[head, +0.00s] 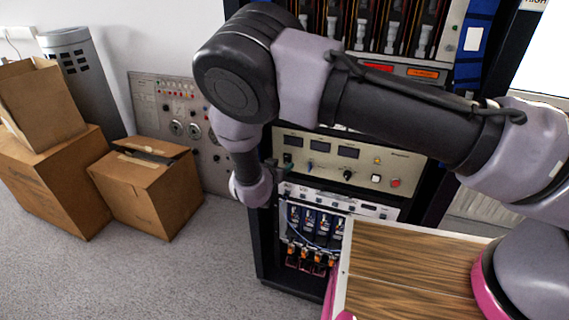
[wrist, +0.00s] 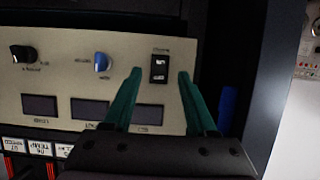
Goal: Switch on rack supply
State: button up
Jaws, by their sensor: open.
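The rack supply is a beige panel (head: 365,176) in the dark rack in the head view, partly behind my arm. It also fills much of the wrist view (wrist: 60,70), where its lettering is upside down. A black rocker switch (wrist: 159,67) shows near the panel's right end in the wrist view. My gripper (wrist: 160,73) is open, with its teal fingertips on either side of the switch in that view. Nothing is held between them. I cannot tell whether the fingers touch the panel or what position the switch is in.
A blue knob (wrist: 102,62) and a black knob (wrist: 22,54) are left of the switch in the wrist view. A wooden-topped table (head: 410,262) stands in front of the rack. Cardboard boxes (head: 150,190) are on the floor at left.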

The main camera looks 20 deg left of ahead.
aim_at(287, 162)
jog(key=shift+x, duration=1.55)
jog(key=shift+c, duration=0.3)
grip_shut()
jog(key=shift+s+f+t, duration=0.15)
jog(key=shift+f+t, duration=0.25)
jog(key=shift+t, duration=1)
jog(key=shift+o, duration=0.3)
grip_release()
